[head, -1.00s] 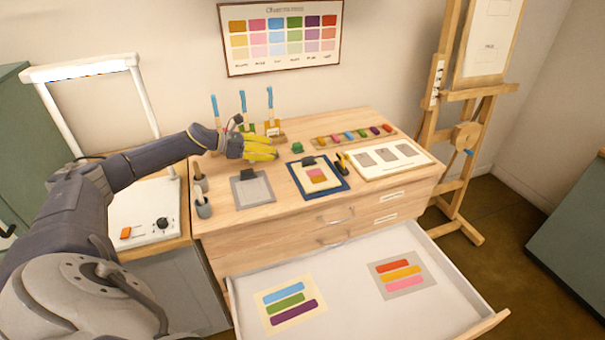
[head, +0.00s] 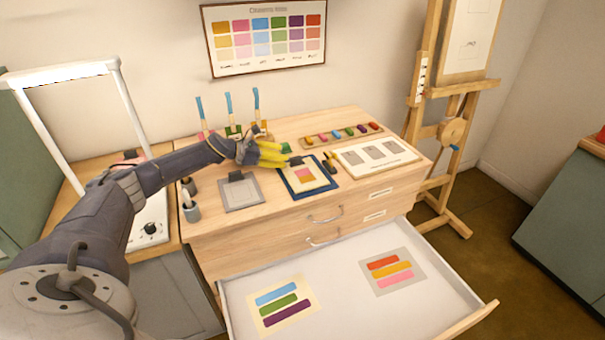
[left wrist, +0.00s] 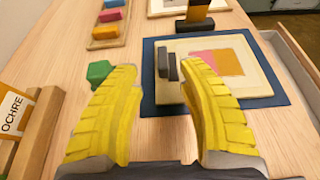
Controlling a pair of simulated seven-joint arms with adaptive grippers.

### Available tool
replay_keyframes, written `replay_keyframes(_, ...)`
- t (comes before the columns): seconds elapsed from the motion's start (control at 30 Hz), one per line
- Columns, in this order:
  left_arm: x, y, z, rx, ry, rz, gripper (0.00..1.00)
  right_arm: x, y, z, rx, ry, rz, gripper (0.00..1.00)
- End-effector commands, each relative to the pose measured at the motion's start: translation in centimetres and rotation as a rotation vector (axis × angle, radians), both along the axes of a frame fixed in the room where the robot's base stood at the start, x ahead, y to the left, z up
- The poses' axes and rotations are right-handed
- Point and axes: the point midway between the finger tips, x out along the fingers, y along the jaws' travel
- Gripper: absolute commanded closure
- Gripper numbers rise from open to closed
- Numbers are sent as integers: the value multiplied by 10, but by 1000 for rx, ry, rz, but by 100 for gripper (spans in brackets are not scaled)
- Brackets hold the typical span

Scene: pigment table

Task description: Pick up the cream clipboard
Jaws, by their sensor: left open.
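The cream clipboard (head: 322,181) lies flat on a blue mat (head: 297,192) on the wooden cabinet top. It has a black clip at its far edge and a pink and orange swatch. In the left wrist view, the clipboard (left wrist: 258,75) lies ahead and right, with its dark clip near the right fingertip. My left gripper (head: 282,158) has yellow fingers spread apart, empty, just above and left of the clip in the head view. In the left wrist view, the clip appears in the gap between my left gripper's fingertips (left wrist: 158,66); contact is unclear. My right gripper is not in view.
A grey clipboard (head: 240,195) lies left of the mat. A small green block (left wrist: 98,72) is beside the left finger. A dark and yellow tool (head: 330,162) stands right of the clip. A pigment tray (head: 343,136) is behind. The drawer (head: 340,275) below is open.

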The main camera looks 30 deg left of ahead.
Motion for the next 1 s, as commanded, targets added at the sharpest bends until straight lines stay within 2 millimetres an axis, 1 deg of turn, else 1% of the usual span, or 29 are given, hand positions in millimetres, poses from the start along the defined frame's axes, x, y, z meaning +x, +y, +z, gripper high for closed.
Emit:
replay_keyframes(0.17, 5, -5, -2, -1, -1, -1, 60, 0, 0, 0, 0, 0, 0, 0)
replay_keyframes(0.4, 25, -24, -11, 0, -1, 0, 60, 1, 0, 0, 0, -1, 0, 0)
replay_keyframes(0.6, 37, -33, -18, 0, 0, 0, 60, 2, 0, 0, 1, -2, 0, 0)
replay_keyframes(0.9, 39, -34, -19, 0, 0, 0, 60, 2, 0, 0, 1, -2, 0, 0)
replay_keyframes(0.93, 39, -34, -19, 0, 0, 0, 57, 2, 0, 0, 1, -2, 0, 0)
replay_keyframes(1.0, 39, -34, -19, 0, 0, 0, 66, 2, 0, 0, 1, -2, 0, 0)
